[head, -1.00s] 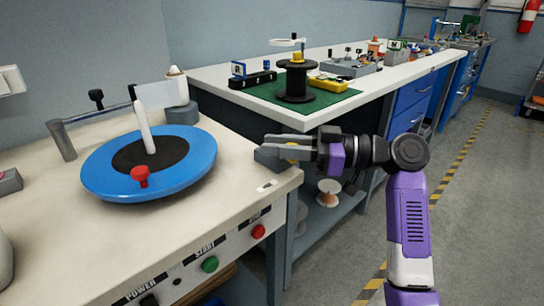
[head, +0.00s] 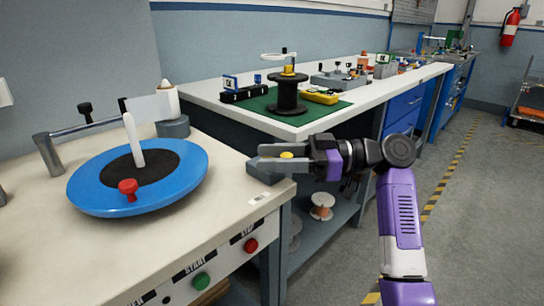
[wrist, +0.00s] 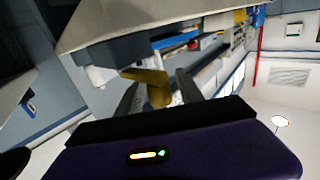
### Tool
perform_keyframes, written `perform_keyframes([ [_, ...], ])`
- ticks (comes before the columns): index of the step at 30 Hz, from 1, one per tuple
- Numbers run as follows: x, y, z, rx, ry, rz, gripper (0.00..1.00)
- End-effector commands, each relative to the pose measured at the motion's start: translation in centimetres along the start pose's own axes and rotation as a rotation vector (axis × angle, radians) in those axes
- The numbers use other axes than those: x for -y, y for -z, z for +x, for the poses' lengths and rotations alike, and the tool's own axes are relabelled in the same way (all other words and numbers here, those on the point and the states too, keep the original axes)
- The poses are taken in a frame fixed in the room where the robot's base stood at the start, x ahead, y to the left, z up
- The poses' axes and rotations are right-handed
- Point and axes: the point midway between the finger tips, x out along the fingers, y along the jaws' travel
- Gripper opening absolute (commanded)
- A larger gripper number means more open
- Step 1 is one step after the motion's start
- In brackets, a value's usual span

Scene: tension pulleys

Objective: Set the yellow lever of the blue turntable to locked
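The blue turntable (head: 85,192) with a black centre, a white upright rod and a red knob (head: 128,188) sits on the pale bench at left. At the bench's front right corner is a dark grey block (head: 262,176) with the yellow lever (head: 287,155). The lever also shows in the wrist view (wrist: 152,86), standing between my fingers. My gripper (head: 258,157) reaches in from the right, fingers on either side of the lever. In the wrist view the fingers (wrist: 156,92) look apart, with gaps beside the lever. The head view partly hides the lever behind the fingers.
The bench front carries a green button (head: 201,281) and a red button (head: 251,245). A metal bar (head: 88,128) stands behind the turntable. A second bench with a green mat (head: 325,112) and a black spool (head: 288,96) stands behind my gripper.

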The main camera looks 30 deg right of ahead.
Motion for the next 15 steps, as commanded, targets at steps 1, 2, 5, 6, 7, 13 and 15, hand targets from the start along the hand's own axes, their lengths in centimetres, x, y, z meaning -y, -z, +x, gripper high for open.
perform_keyframes([
  [1, 0.0, 0.0, 0.0, -0.001, 0.0, -0.001, 0.45],
  [2, 0.0, 0.1, 0.0, -0.001, 0.0, -0.001, 0.45],
  [5, 0.0, 0.1, 0.0, -0.001, 0.0, -0.001, 0.45],
  [6, 0.0, 0.1, 0.0, -0.001, 0.0, -0.001, 0.45],
  [7, 0.0, 0.1, 0.0, -0.001, 0.0, -0.001, 0.45],
  [13, -0.1, 0.2, -1.2, -0.003, -0.004, -0.001, 0.45],
  [15, -0.1, 0.2, -2.3, -0.003, -0.003, -0.001, 0.45],
])
